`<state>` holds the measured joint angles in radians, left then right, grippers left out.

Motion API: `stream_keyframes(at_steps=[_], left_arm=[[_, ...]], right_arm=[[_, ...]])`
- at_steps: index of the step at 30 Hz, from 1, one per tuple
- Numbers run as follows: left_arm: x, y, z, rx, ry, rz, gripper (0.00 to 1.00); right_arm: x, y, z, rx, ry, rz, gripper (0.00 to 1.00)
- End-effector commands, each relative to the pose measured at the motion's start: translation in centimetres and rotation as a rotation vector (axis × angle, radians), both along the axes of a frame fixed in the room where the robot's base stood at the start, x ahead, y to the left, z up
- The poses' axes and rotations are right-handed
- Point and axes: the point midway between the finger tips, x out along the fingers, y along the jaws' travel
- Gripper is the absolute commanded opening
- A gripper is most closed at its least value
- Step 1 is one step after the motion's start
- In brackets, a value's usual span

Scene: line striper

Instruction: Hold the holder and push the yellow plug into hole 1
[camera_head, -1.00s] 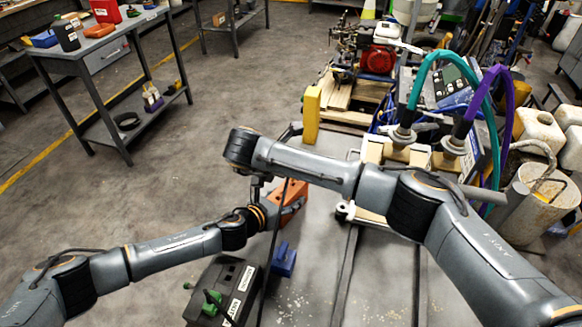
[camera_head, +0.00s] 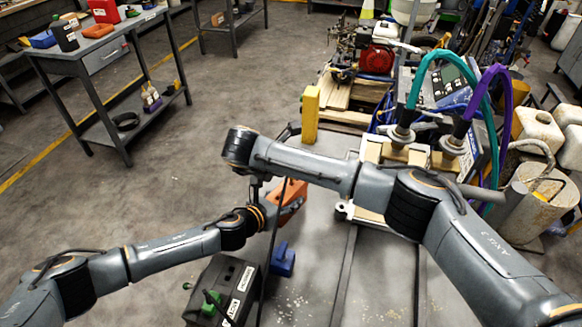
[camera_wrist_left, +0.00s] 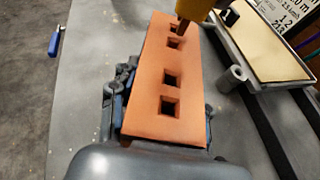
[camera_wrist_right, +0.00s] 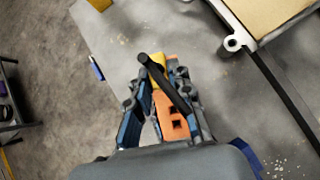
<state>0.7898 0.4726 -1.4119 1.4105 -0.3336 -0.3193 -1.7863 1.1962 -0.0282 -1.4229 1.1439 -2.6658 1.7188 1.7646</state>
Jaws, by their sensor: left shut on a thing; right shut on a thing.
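The orange holder (camera_wrist_left: 150,70) is a block with several square holes in its top. My left gripper (camera_head: 268,210) is shut on the holder, with its fingers at the sides in the left wrist view. The yellow plug (camera_wrist_left: 193,10) is at the far end of the holder in that view, its narrow dark tip at the farthest hole. I cannot tell how deep the tip sits. My right gripper (camera_wrist_right: 157,92) is shut on the yellow plug (camera_wrist_right: 158,98), above the holder in the right wrist view. A black bar crosses in front of the plug there. Hole numbers are not readable.
A dark box with green knobs (camera_head: 222,290) and a blue block (camera_head: 282,260) stand near the holder. A yellow post (camera_head: 310,114) and a wood-topped frame (camera_head: 372,150) are beyond. Bare grey deck (camera_head: 325,250) lies right of the holder.

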Motion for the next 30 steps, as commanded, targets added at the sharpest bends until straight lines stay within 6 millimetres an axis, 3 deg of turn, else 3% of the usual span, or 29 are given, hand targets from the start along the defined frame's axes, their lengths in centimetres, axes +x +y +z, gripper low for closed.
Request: stream_keyframes(at_steps=[30], left_arm=[[-0.01, 0.06, -0.07, 0.001, 0.001, 0.001, 0.00]], right_arm=[[-0.02, 0.06, -0.89, -0.001, 0.000, 0.001, 0.00]])
